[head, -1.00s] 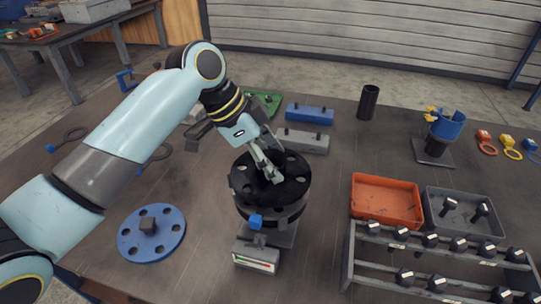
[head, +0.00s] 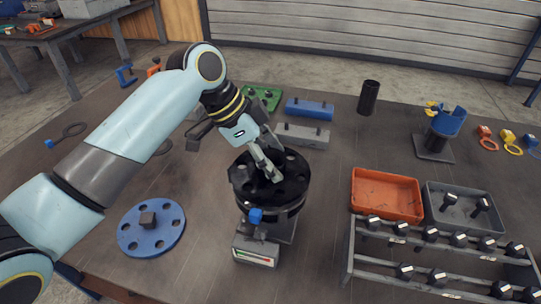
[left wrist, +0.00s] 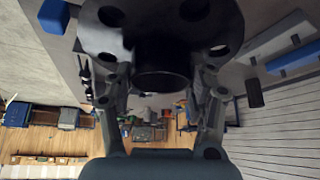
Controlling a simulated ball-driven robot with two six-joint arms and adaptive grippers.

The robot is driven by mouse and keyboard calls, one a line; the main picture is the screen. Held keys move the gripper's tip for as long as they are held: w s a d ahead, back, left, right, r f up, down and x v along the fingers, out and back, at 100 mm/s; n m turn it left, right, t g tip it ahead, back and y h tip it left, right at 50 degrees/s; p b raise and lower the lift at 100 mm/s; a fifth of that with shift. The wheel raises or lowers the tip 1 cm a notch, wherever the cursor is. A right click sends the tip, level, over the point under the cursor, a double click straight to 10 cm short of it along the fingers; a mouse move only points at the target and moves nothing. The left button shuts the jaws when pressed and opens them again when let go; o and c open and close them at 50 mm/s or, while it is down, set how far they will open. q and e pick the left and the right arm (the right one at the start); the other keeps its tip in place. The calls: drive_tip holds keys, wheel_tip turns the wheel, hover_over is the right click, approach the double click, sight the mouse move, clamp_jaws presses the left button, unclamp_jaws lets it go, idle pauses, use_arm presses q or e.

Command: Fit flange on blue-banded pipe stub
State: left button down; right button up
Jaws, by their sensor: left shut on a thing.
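A black flange (head: 290,191) with bolt holes sits level at the table's middle, over or on a dark round body whose top it hides. My left gripper (head: 268,175) points down at its centre and is shut on its hub. In the left wrist view, the flange (left wrist: 205,35) fills the top, with its hub (left wrist: 162,75) between the fingers. A blue block (head: 255,215) shows just below the flange's front rim. A blue band on the pipe stub cannot be made out. My right gripper is not in view.
A gauge box (head: 255,251) stands in front of the flange. A blue holed disc (head: 150,241) lies left. An orange tray (head: 387,193), a grey tray (head: 465,208) and a rack (head: 440,248) of black-headed bolts stand right. A blue cup stand (head: 434,148) is behind them.

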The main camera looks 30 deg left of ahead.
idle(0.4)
use_arm(q)
drive_tip(key=shift+f, duration=0.4)
drive_tip(key=c, duration=0.7)
unclamp_jaws()
drive_tip(key=o, duration=0.3)
drive_tip(key=shift+o, duration=0.2)
drive_tip(key=shift+f, duration=0.1)
